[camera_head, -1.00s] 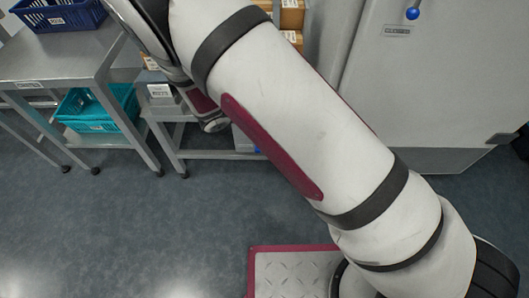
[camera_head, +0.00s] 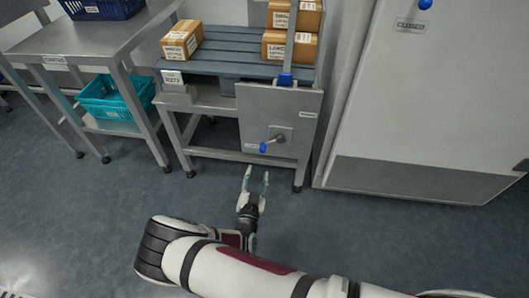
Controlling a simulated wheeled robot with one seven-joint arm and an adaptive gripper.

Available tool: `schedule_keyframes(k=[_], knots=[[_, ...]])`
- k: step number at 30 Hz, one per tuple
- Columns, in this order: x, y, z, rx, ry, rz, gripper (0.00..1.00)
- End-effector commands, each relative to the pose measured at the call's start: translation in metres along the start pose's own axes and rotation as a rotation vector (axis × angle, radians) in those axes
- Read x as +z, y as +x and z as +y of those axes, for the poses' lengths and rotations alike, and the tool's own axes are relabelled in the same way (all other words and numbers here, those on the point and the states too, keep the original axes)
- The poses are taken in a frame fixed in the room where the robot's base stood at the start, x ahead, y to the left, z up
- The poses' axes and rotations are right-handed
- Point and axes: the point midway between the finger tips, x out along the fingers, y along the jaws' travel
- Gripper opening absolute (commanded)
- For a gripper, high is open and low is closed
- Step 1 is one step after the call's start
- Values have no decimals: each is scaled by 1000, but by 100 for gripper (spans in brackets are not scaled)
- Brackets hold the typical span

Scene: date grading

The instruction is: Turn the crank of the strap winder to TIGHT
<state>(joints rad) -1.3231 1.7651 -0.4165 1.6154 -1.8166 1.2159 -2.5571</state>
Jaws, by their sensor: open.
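The strap winder is a grey metal panel (camera_head: 262,112) on the front of a low stand. Its crank (camera_head: 272,143) has a blue knob (camera_head: 263,148) at its lower left end. Small labels sit beside the crank and at the panel's right edge, too small to read. My gripper (camera_head: 256,178) is open and empty below and in front of the panel, fingers pointing toward it. It is apart from the crank.
Cardboard boxes (camera_head: 182,40) and more boxes at right stand on a slatted grey pallet (camera_head: 232,62) above the panel. A steel table (camera_head: 75,45) with a teal basket (camera_head: 112,100) below is at left. A large pale cabinet (camera_head: 430,100) stands at right. The floor in front is clear.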

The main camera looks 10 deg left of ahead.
Motion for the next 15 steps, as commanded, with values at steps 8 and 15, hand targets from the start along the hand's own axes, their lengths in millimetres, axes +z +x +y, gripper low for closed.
schedule_keyframes(k=[8, 15], knots=[[0, 50, 2, 5, 6, 4, 41], [0, 95, 2, 6, 8, 4, 41]])
